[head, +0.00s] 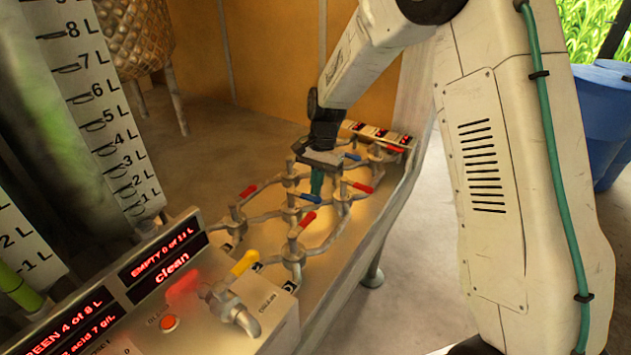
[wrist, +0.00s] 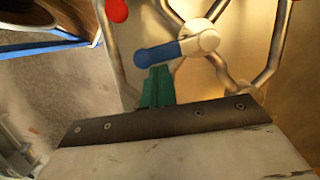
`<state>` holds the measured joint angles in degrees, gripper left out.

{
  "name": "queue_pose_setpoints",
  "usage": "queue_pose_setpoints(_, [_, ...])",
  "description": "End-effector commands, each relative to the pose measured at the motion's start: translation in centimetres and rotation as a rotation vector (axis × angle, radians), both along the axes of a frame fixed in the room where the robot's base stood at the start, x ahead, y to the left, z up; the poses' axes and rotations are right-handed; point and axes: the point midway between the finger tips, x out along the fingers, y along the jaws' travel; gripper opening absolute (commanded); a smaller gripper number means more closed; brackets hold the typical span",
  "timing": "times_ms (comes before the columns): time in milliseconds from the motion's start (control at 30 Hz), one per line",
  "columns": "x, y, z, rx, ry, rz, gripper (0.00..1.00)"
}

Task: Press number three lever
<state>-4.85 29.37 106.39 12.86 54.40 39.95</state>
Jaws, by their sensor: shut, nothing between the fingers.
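My gripper (head: 316,190) is shut and empty, its teal fingers pointing down among the pipes of the panel. In the wrist view the closed fingers (wrist: 157,76) are right beside a blue lever handle (wrist: 158,56) on a pale hub; I cannot tell if they touch. In the head view a blue lever (head: 311,198) is just below the fingertips. Other levers are a red one (head: 248,191) at left, a red one (head: 307,219) in front, a red one (head: 362,187) at right and a blue one (head: 352,156) behind. No lever's number is readable.
A yellow-handled tap (head: 245,262) and a red button (head: 169,322) are on the near console. Displays (head: 160,255) read "EMPTY 0 of 11 L" and "clean". Marked tanks (head: 95,100) stand at left. Pipes surround the fingers closely. A blue barrel (head: 605,110) stands far right.

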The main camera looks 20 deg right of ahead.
Motion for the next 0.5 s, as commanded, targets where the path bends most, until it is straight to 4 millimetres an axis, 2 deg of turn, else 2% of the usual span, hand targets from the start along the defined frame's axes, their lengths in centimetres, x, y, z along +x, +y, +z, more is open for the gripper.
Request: queue_pose_setpoints(500, [-0.88,0.36,0.0,0.0,0.0,-0.004,0.0])
